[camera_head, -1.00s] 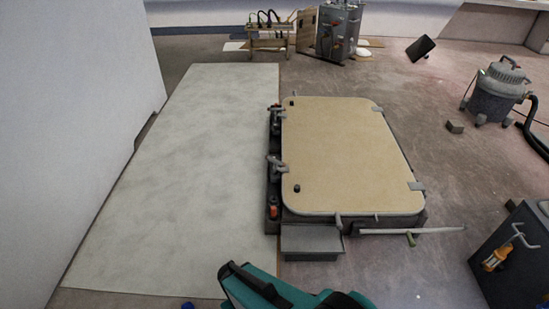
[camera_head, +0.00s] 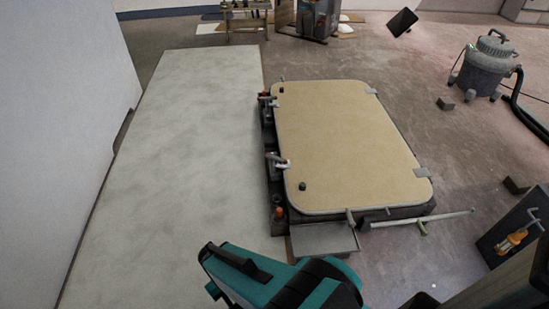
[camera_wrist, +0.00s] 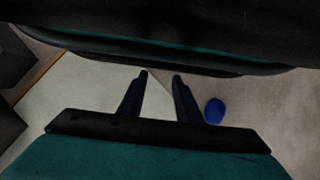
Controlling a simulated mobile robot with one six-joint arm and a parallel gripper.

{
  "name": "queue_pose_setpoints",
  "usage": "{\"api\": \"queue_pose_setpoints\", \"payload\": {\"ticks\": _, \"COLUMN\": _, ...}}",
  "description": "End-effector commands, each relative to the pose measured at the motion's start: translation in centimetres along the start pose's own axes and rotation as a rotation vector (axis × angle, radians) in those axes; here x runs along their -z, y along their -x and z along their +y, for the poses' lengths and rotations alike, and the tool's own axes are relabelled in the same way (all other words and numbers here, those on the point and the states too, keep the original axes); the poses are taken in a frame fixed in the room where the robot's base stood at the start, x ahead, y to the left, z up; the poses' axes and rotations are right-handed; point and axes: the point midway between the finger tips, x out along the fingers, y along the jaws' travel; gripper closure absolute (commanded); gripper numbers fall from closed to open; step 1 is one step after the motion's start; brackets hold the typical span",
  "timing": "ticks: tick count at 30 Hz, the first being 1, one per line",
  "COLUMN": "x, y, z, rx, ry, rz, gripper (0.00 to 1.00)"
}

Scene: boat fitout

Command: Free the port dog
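A tan hatch panel (camera_head: 345,145) with rounded corners lies flat on a dark frame in the head view. Two grey lever-like fittings, one upper (camera_head: 267,98) and one lower (camera_head: 277,160), sit along its left edge; which fitting is the port dog I cannot tell. Small grey clips hold its right edge, one at the upper corner (camera_head: 371,90) and one at the lower (camera_head: 423,173). My gripper (camera_wrist: 161,77) shows in the wrist view with its two dark fingers apart and nothing between them. It points at bare pale floor, away from the hatch.
A grey tray (camera_head: 325,239) sits at the hatch's near edge, beside a long pale rod (camera_head: 440,216). A whitish board (camera_head: 170,150) lies left of the hatch. A shop vacuum (camera_head: 485,68) stands back right. A dark cabinet (camera_head: 510,225) with an orange-handled tool stands at right.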

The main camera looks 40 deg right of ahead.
Motion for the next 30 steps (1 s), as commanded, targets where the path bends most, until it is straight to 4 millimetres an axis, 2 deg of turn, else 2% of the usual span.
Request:
{"api": "queue_pose_setpoints", "payload": {"ticks": 7, "x": 0.0, "y": 0.0, "z": 0.0, "rx": 0.0, "ry": 0.0, "rz": 0.0, "gripper": 0.69}}
{"api": "queue_pose_setpoints", "payload": {"ticks": 8, "x": 0.0, "y": 0.0, "z": 0.0, "rx": 0.0, "ry": 0.0, "rz": 0.0, "gripper": 0.67}}
{"api": "queue_pose_setpoints", "payload": {"ticks": 10, "x": 0.1, "y": 0.0, "z": 0.0, "rx": 0.001, "ry": 0.0, "rz": 0.001, "gripper": 0.57}}
{"api": "queue_pose_setpoints", "payload": {"ticks": 16, "x": 1.6, "y": 0.5, "z": 0.5, "rx": 0.018, "ry": -0.004, "rz": 0.022, "gripper": 0.57}}
{"api": "queue_pose_setpoints", "payload": {"ticks": 20, "x": 4.2, "y": 1.5, "z": 1.3, "rx": 0.044, "ry": -0.006, "rz": 0.058, "gripper": 0.57}}
{"api": "queue_pose_setpoints", "payload": {"ticks": 23, "x": 6.9, "y": 2.8, "z": 2.6, "rx": 0.071, "ry": -0.009, "rz": 0.099, "gripper": 0.57}}
{"api": "queue_pose_setpoints", "payload": {"ticks": 30, "x": 13.5, "y": 7.0, "z": 8.2, "rx": 0.131, "ry": -0.022, "rz": 0.224, "gripper": 0.57}}
